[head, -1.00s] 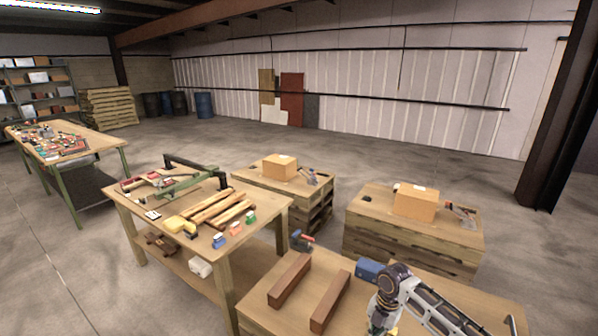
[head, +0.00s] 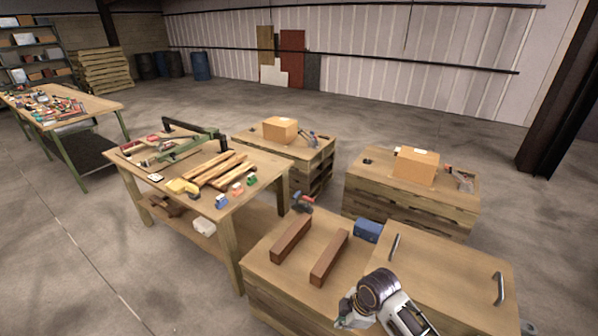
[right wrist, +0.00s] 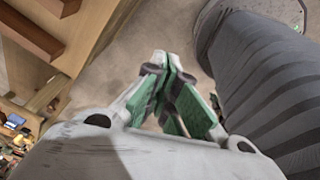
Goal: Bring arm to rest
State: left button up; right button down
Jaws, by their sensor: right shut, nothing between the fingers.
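My right arm reaches in from the bottom of the head view, and its gripper (head: 350,316) is at the lower edge, in front of the near table (head: 268,268). In the right wrist view the right gripper (right wrist: 172,78) has its green-padded fingers together with nothing between them. Bare floor (right wrist: 110,95) shows beyond the fingers, and table wood is at the left. My left gripper is not in view.
A workbench (head: 135,176) with wood strips stands left. Concrete floor (head: 130,270) is clear at lower left.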

jog(key=s+d+r+m+t+h, duration=0.2)
jog(key=s+d+r+m, duration=0.4)
jog(key=s+d+m, duration=0.65)
jog(key=s+a+f+m+g+b, duration=0.1)
jog(key=a+f+m+b, duration=0.15)
jog(key=f, duration=3.35)
jog(key=s+d+f+g+b, duration=0.1)
jog(key=s+d+f, duration=0.2)
jog(key=s+f, duration=1.8)
jog(key=shift+s+b, duration=0.3)
jog(key=shift+s, duration=0.25)
jog(key=shift+s+d, duration=0.15)
